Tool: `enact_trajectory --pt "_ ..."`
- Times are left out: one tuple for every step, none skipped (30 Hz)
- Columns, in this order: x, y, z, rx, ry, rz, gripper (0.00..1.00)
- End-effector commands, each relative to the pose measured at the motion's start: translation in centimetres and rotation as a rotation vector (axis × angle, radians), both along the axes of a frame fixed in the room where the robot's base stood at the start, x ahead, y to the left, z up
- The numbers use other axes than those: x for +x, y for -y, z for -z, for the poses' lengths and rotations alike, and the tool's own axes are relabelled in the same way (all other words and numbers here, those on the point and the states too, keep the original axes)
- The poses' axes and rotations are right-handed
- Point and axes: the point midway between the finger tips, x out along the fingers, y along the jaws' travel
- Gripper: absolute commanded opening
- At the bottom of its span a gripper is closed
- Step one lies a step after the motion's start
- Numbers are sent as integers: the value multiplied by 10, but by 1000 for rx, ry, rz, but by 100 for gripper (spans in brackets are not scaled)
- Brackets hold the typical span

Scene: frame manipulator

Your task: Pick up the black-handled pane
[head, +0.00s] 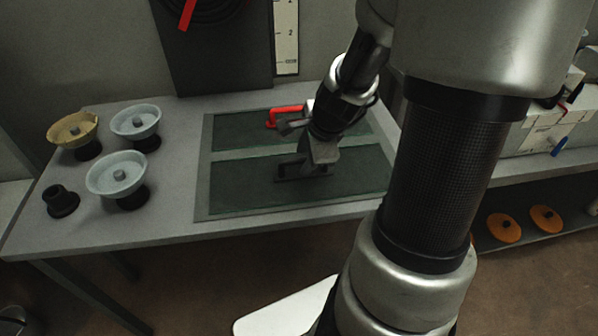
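The black-handled pane (235,189) is a dark green panel lying flat in the front half of a grey frame on the table. Its dark handle (288,170) stands near the pane's middle, partly covered by my gripper. My gripper (312,164) points down at the handle's right part, very close to it. I cannot tell whether the fingers are around the handle or just above it, nor whether they are open or shut. A second pane (238,133) with a red handle (283,114) lies in the back half of the frame.
Two pale blue bowl-like discs (136,121) (116,174) and a yellow one (73,129) stand on dark bases at left, near a small black part (61,201). Orange discs (503,228) lie on a low shelf at right. My arm hides the table's right side.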

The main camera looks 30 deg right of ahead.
Motion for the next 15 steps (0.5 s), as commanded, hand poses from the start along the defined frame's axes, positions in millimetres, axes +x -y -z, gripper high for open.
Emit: enact_trajectory --pt "3 -1 12 2 -2 -2 36" --pt "4 -1 15 1 -2 -2 36" --pt "7 -1 17 1 -1 -1 36" --pt "8 -1 19 0 0 -1 36" --pt "8 -1 20 0 0 -1 36" --pt "9 -1 20 0 0 -1 36" --pt "9 -1 20 0 0 -1 36" --pt "9 -1 20 0 0 -1 36" --pt "9 -1 20 0 0 -1 36" --pt "9 -1 19 -1 0 0 36" --pt "9 -1 19 -1 0 0 36" --pt "9 -1 19 -1 0 0 36" --pt "9 -1 19 -1 0 0 33" --pt "9 0 19 -1 0 0 27" --pt "9 0 19 -1 0 0 21"
